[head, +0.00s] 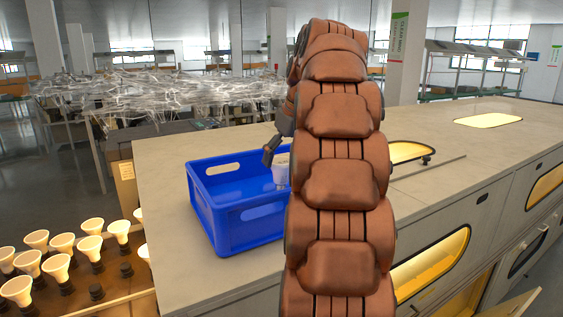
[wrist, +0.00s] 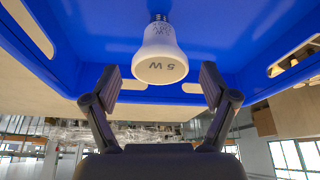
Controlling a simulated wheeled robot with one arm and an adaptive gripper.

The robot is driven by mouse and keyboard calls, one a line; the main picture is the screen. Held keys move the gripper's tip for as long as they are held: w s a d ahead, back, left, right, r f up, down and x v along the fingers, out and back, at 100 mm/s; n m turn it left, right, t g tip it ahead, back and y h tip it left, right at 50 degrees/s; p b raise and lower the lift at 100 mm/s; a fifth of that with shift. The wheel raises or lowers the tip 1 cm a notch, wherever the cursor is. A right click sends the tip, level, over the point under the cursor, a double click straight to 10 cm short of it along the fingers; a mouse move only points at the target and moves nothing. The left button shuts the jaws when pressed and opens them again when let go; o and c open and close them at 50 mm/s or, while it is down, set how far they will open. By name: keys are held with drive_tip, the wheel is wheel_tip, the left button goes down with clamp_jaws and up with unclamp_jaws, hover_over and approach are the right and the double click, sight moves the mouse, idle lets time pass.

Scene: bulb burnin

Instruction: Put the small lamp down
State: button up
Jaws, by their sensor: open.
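The small lamp (wrist: 160,55) is white with a dark screw base and reads "5 W". It is inside the blue crate (wrist: 35,62), with its base toward the crate's floor in the wrist view. In the head view the lamp (head: 281,172) shows inside the blue crate (head: 237,232), partly hidden by my arm. My gripper (wrist: 160,86) is open. Its two fingers stand apart on either side of the lamp's wide end, with visible gaps. In the head view only one dark finger shows; my arm hides the rest.
The crate stands on a pale worktop (head: 165,185) near its left end. A rack of lit lamps (head: 90,248) in sockets stands at lower left, with some empty sockets. Cabinets with glowing windows (head: 435,262) are below. A thin bar (head: 430,167) lies right of my arm.

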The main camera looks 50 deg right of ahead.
drive_tip(key=shift+v, duration=1.8)
drive_tip(key=p+v, duration=0.5)
drive_tip(key=v, duration=0.1)
drive_tip(key=shift+r+p, duration=0.35)
drive_tip(key=shift+r, duration=0.05)
drive_tip(key=shift+s, duration=0.1)
